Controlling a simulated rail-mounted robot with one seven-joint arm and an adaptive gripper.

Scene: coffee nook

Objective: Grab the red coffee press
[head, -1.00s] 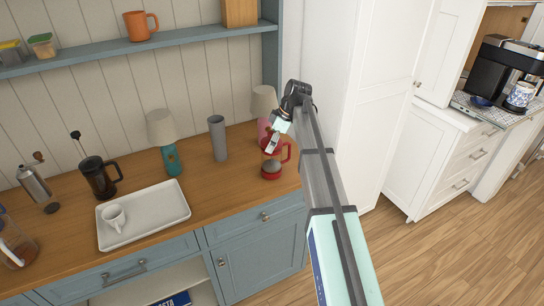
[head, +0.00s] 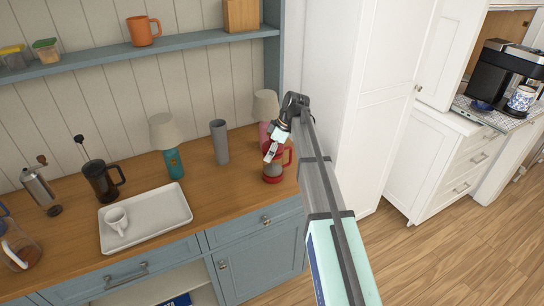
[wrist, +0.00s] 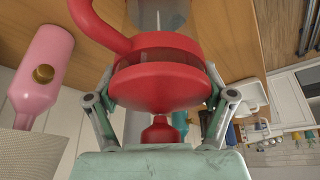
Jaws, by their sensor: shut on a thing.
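The red coffee press (head: 275,171) stands near the right end of the wooden counter, its handle to the right. My gripper (head: 270,154) is at its top, coming from the upper right. In the wrist view, the red lid (wrist: 160,85) and the knob below it fill the space between the fingers of my gripper (wrist: 162,112), one on each side. The gripper is shut on the press. The arm and gripper hide part of the press's top in the head view. I see no clear gap between the press and the counter.
A pink bottle (wrist: 48,62) stands close behind the press. A grey tumbler (head: 220,142) and a teal-based lamp (head: 168,140) stand to its left. A tall white cabinet (head: 365,100) stands to the right.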

